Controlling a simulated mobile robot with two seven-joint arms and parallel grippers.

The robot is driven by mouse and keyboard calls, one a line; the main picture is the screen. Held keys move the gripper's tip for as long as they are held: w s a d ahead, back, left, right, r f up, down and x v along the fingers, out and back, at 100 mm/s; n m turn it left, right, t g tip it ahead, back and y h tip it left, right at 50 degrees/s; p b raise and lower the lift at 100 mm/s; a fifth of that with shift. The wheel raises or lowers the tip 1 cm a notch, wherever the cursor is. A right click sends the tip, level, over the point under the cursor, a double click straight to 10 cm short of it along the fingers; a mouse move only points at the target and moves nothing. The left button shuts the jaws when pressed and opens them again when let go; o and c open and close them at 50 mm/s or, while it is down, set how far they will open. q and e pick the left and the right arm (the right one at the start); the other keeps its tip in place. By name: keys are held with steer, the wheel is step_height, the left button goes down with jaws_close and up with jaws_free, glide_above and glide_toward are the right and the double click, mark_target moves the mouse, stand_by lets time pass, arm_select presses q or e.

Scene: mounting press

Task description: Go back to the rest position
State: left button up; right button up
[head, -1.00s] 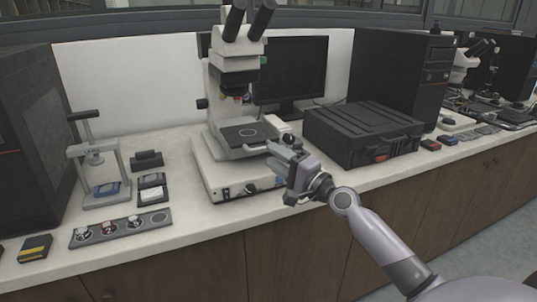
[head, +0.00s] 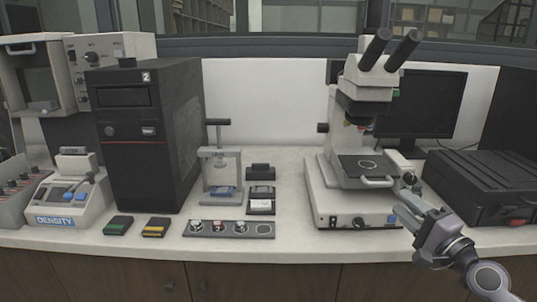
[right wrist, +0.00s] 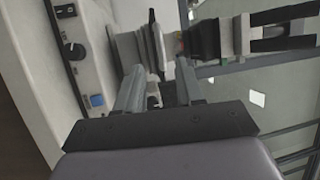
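My right gripper (head: 404,213) is at the front right corner of the white microscope (head: 365,150), in front of the bench. In the right wrist view its two fingers (right wrist: 160,82) stand apart with nothing held between them. The microscope's side, with a knob and a blue button, fills the left of that view. I cannot tell whether the gripper touches the microscope. My left gripper is not in view.
A black case (head: 480,185) lies right of the microscope. A small press (head: 222,175), a strip of round holders (head: 228,229), a black tower (head: 150,140) and a density device (head: 70,195) stand to the left. The bench front edge is close.

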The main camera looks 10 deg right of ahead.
steer(key=s+a+f+n+g, duration=0.2)
steer(key=a+f+n, duration=0.1)
steer(key=f, duration=0.3)
steer(key=s+a+f+n+g, duration=0.1)
steer(key=s+a+f+n, duration=0.15)
steer(key=f, duration=0.45)
steer(key=s+a+f+n+g+p, duration=0.1)
steer(key=s+a+f+n+g, duration=0.5)
steer(key=s+a+f+n, duration=0.6)
steer(key=s+a+f, duration=0.2)
steer(key=s+f, duration=0.3)
steer(key=shift+s+a+f+h+p, duration=0.2)
steer(key=shift+s+a+h+p, duration=0.1)
steer(key=shift+h, duration=0.1)
